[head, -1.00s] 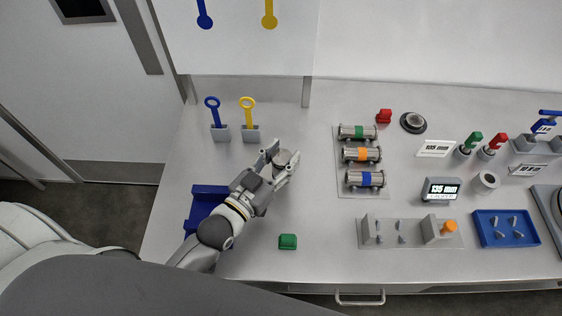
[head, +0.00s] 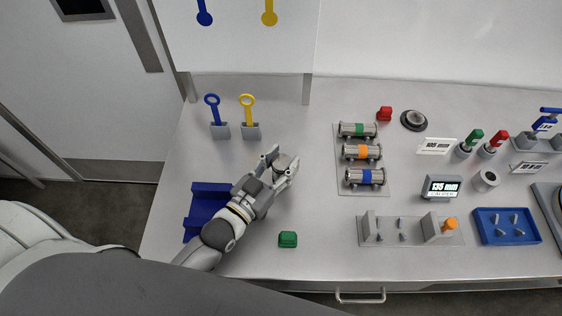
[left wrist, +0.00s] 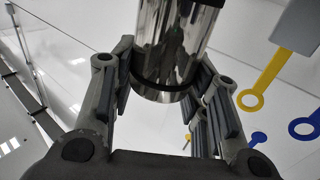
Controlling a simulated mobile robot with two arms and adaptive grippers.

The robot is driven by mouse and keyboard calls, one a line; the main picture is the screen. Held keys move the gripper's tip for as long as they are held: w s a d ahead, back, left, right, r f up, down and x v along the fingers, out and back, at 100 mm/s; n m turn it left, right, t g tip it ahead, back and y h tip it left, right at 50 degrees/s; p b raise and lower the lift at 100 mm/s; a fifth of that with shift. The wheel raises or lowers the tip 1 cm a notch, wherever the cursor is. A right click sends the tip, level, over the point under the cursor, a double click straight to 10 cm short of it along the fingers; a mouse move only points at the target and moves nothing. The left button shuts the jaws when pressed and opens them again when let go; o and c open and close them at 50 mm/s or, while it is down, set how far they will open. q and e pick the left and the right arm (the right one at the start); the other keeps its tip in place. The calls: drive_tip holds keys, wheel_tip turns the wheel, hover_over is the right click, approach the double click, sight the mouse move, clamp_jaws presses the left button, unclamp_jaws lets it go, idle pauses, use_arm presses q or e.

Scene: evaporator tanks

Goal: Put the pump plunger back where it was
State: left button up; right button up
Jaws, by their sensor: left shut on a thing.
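My left gripper (head: 280,165) is shut on a shiny metal cylinder (head: 284,159) over the left part of the bench. In the left wrist view the cylinder (left wrist: 172,45) stands between the two fingers, with a dark band near its lower end and its other end cut off by the frame. It may be the pump plunger, but I cannot tell for sure. Much of it is hidden by the fingers in the head view. I cannot tell whether it touches the bench. My right gripper is not in view.
A blue holder (head: 207,205) lies left of my gripper, and a green block (head: 288,239) is in front. Blue (head: 215,112) and yellow (head: 249,112) ring-handled tools stand behind. A rack (head: 376,188) with banded cylinders lies right. Bare bench lies between the gripper and rack.

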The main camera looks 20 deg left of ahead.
use_arm(q)
drive_tip(key=o, duration=1.4)
drive_tip(key=shift+s+f, duration=0.1)
drive_tip(key=shift+f, duration=0.3)
drive_tip(key=shift+d+r, duration=0.1)
drive_tip(key=shift+r, duration=0.1)
drive_tip(key=shift+r+p, duration=0.4)
drive_tip(key=shift+r, duration=0.15)
drive_tip(key=shift+b+v, duration=1.65)
drive_tip(key=shift+v, duration=4.3)
drive_tip(key=shift+r, duration=0.2)
